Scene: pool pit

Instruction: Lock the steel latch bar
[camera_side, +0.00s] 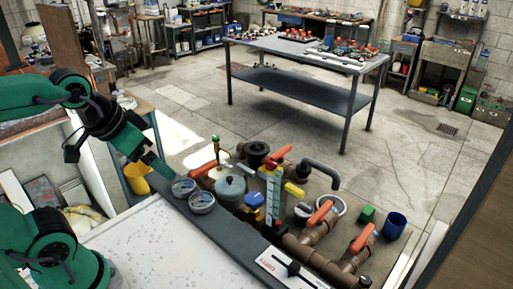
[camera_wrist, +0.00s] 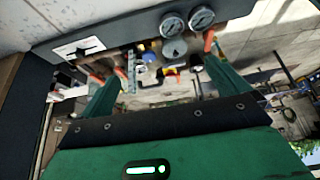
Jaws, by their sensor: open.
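A white plate with a dark slider-like bar (camera_side: 287,268) lies on the grey ledge at the bottom of the side view. It also shows at the upper left of the wrist view (camera_wrist: 82,47). This looks like the latch, but the steel bar itself is too small to tell apart. My gripper (camera_side: 163,172) is in the air near the left end of the ledge, by the two gauges, well apart from the plate. In the wrist view its two green fingers stand wide apart with nothing held between them (camera_wrist: 161,72).
Two round gauges (camera_side: 193,194) sit on the grey ledge (camera_side: 225,240). Beyond it are brown pipes with orange valve handles (camera_side: 320,212), a grey-green pot (camera_side: 230,188), a colored upright gauge strip (camera_side: 272,195) and a blue cup (camera_side: 394,226). A workbench (camera_side: 300,50) stands farther back.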

